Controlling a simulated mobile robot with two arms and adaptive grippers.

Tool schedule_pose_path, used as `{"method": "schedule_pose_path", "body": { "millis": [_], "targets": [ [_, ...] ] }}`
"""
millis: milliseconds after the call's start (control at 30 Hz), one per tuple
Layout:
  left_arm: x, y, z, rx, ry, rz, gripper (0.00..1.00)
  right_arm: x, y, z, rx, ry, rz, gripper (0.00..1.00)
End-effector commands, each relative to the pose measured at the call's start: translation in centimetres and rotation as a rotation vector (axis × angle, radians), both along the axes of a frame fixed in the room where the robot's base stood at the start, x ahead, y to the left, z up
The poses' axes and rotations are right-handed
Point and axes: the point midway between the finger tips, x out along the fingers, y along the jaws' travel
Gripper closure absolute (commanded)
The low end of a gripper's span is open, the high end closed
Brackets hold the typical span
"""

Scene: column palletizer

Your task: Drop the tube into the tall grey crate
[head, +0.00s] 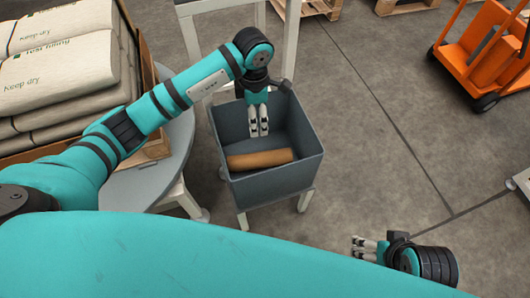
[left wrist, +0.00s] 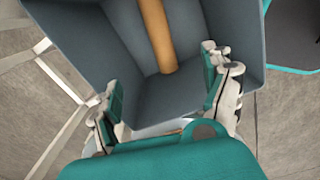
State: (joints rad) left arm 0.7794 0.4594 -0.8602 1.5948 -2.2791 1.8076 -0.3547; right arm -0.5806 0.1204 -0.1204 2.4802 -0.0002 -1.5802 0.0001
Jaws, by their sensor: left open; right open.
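The brown tube (head: 260,159) lies on its side on the floor of the tall grey crate (head: 275,185), along the near wall in the head view. In the left wrist view the tube (left wrist: 157,35) rests inside the crate (left wrist: 90,45), clear of the fingers. My left gripper (head: 259,130) points down over the crate's opening, apart from the tube. In the left wrist view my left gripper (left wrist: 165,100) is open with nothing between its fingers. My right gripper (head: 360,246) is open and empty, low at the right, away from the crate.
The crate stands on a light-legged stand. Left of it are a round grey table (head: 150,185) and stacked sacks (head: 65,70) on a pallet. An orange pallet truck (head: 485,55) stands at the upper right. The floor right of the crate is clear.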

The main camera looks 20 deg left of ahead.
Motion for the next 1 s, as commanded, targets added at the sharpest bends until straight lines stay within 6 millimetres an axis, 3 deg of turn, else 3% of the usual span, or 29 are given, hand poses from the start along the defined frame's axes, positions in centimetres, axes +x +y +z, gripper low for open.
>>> {"method": "schedule_pose_path", "body": {
  "millis": [167, 500, 700, 1000],
  "targets": [
    [0.1, 0.0, 1.1, 0.0, -0.004, 0.001, 0.18, 0.1, 0.0, 0.0, 0.001, -0.002, -0.001, 0.2],
    [0.2, 0.0, 8.0, 0.0, -0.005, 0.0, 0.18, 0.0, 0.0, 0.0, 0.0, -0.001, -0.001, 0.2],
    [0.1, 0.0, 11.0, -0.001, -0.004, 0.0, 0.18, 0.0, 0.0, 0.0, 0.0, -0.001, 0.0, 0.2],
    [0.0, 0.0, 12.0, 0.0, 0.0, 0.0, 0.18, 0.0, 0.0, 0.0, 0.0, 0.0, 0.0, 0.2]
  ]
}}
